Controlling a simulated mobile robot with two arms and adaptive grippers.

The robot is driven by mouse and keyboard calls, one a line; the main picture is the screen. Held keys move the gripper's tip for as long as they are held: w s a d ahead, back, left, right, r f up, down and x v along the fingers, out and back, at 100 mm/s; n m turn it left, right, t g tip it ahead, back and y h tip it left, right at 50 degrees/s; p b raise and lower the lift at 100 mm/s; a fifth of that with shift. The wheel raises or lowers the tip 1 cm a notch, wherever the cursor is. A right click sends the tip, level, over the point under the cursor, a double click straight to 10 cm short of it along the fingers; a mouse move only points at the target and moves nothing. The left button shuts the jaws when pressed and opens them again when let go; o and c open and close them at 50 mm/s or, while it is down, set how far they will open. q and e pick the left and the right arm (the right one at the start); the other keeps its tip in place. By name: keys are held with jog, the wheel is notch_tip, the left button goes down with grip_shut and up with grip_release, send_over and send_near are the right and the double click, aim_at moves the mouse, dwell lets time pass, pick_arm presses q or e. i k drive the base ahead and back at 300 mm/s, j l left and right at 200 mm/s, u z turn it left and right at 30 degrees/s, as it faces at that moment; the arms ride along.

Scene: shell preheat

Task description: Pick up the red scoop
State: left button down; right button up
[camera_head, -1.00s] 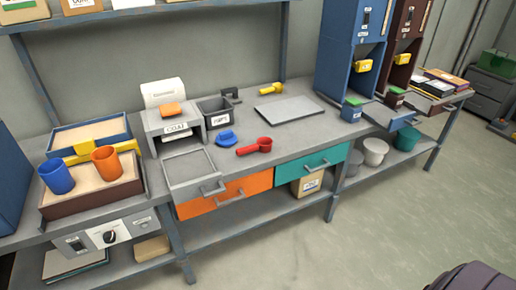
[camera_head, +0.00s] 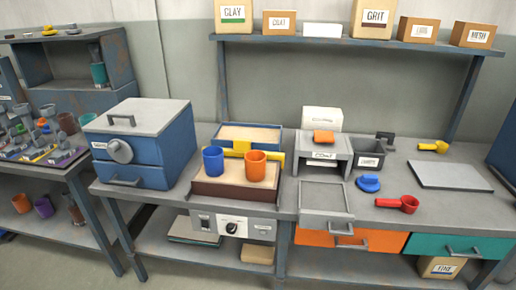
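The red scoop (camera_head: 398,204) lies on the grey workbench in the head view, right of centre. Its round cup is at the right and its handle points left. It lies in front of a grey flat plate and just right of a blue lidded or knobbed item (camera_head: 369,183). Nothing touches the scoop that I can see. Neither of my grippers is in view.
A yellow scoop (camera_head: 433,146) lies behind, near the wall. Blue and orange cups (camera_head: 213,160) stand on a tray at left. An upper shelf (camera_head: 340,41) holds several labelled boxes.

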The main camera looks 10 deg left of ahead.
aim_at(396, 204)
jog(key=i+z, duration=0.15)
jog(key=z, duration=0.25)
jog(key=i+z, duration=0.15)
jog(key=z, duration=0.25)
